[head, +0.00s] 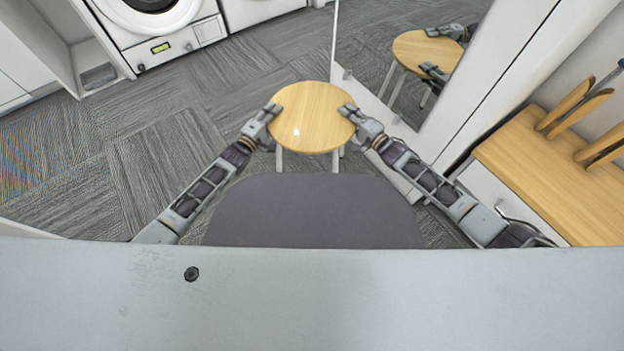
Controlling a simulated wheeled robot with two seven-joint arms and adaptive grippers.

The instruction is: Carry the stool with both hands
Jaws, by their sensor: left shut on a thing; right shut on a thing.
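The stool (312,120) has a round light-wood seat and pale legs, and stands upright in front of me in the head view. My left gripper (272,110) is shut on the left edge of the seat. My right gripper (348,110) is shut on the right edge of the seat. The lower ends of the legs are hidden behind my own body, so I cannot tell whether they touch the floor.
A mirror (400,60) on the right reflects the stool and my grippers. A wooden-topped cabinet (545,180) stands at the right. A white washing machine (150,25) is at the back left. Grey carpet (150,140) is clear on the left.

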